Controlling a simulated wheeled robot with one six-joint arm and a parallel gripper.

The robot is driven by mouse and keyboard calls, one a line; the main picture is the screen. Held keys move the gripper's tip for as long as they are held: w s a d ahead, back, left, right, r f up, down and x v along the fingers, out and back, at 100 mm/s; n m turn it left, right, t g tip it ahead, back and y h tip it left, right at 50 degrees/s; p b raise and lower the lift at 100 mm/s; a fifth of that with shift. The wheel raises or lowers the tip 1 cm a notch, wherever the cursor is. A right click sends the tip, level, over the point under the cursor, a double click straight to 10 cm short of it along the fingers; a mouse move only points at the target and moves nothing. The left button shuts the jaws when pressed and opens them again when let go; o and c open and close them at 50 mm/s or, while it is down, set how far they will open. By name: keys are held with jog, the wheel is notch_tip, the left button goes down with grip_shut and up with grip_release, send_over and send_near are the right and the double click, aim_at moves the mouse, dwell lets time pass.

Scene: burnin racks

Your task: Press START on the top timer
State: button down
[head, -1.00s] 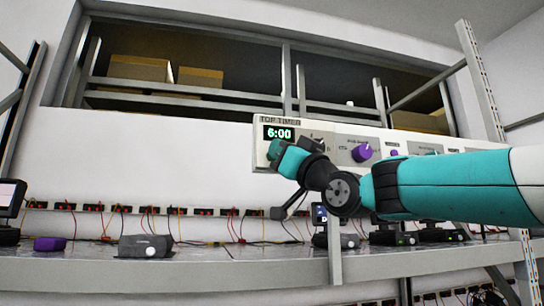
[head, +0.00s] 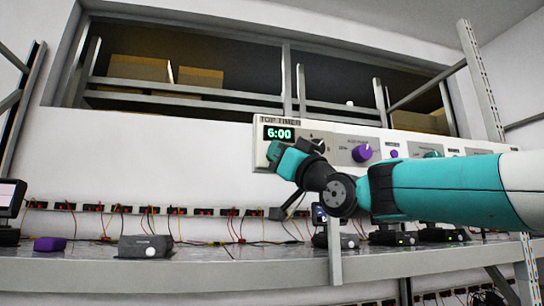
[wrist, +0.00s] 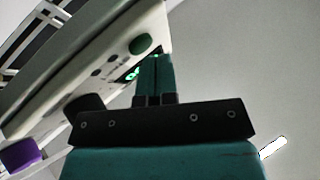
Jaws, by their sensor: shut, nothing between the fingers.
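The top timer (head: 262,158) is a pale panel on the wall with a "TOP TIMER" label and a green display (head: 279,134) reading 6:00. In the wrist view its panel (wrist: 100,85) runs diagonally, with a round green button (wrist: 140,44) just up and left of my fingertips. The display shows there only as a green glow partly behind the fingers. My gripper (wrist: 154,62) is shut and empty, its fingertips close to the panel. Whether they touch it I cannot tell. In the head view my gripper (head: 274,152) is just below the display and hides the panel there.
A purple knob (head: 362,152) and other controls sit right of the timer. Below is a grey shelf (head: 220,268) with a grey box (head: 145,247), a purple block (head: 49,244) and several small devices. Cables hang along the wall. A metal upright (head: 335,250) stands below my wrist.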

jog(key=shift+w+a, duration=0.1)
jog(key=shift+w, duration=0.25)
dwell(0.3)
jog(key=shift+s, duration=0.1)
jog(key=shift+s+f+b, duration=0.15)
jog(key=shift+s+b, duration=0.2)
jog(key=shift+b, duration=0.2)
jog(key=shift+s+d, duration=0.2)
jog(key=shift+s, duration=0.15)
jog(key=shift+s+b, duration=0.1)
jog(key=shift+b, duration=0.25)
jog(key=shift+s+d+b, duration=0.25)
jog(key=shift+s+b, duration=0.4)
jog(key=shift+s, duration=0.1)
jog(key=shift+s+d+b, duration=0.2)
jog(key=shift+s+b, duration=0.4)
jog(key=shift+s, duration=0.2)
jog(key=shift+s+d+b, duration=0.25)
jog(key=shift+s+b, duration=0.4)
jog(key=shift+s, duration=0.1)
